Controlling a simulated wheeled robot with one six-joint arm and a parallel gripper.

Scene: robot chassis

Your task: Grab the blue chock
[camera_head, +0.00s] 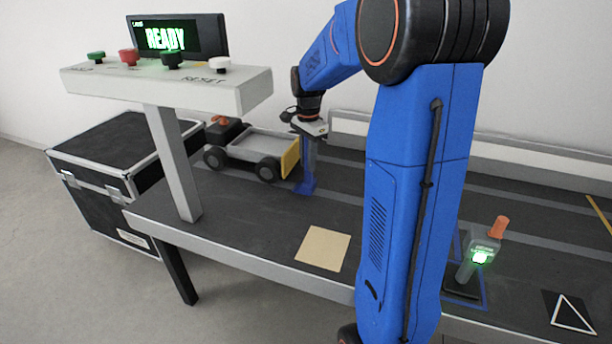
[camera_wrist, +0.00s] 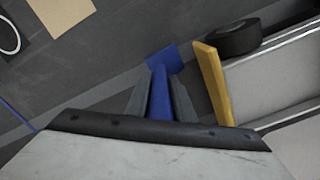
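The blue chock (camera_head: 306,184) has a flat foot and a tall upright post. It stands on the dark table surface just right of the cart's yellow end panel. My gripper (camera_head: 311,137) is above it, pointing down, with the post between its fingers. In the wrist view the grey fingers lie close against both sides of the blue post, with no clear gap. The chock's blue foot (camera_wrist: 166,59) shows beyond the fingertips. I cannot tell whether the foot is lifted off the table.
The small cart (camera_head: 258,146) with black wheels and a yellow end panel (camera_head: 290,158) is close to the chock. A button console (camera_head: 165,90) reading READY stands at front left. A tan square (camera_head: 322,248) and a green-lit device (camera_head: 480,257) are on the table.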

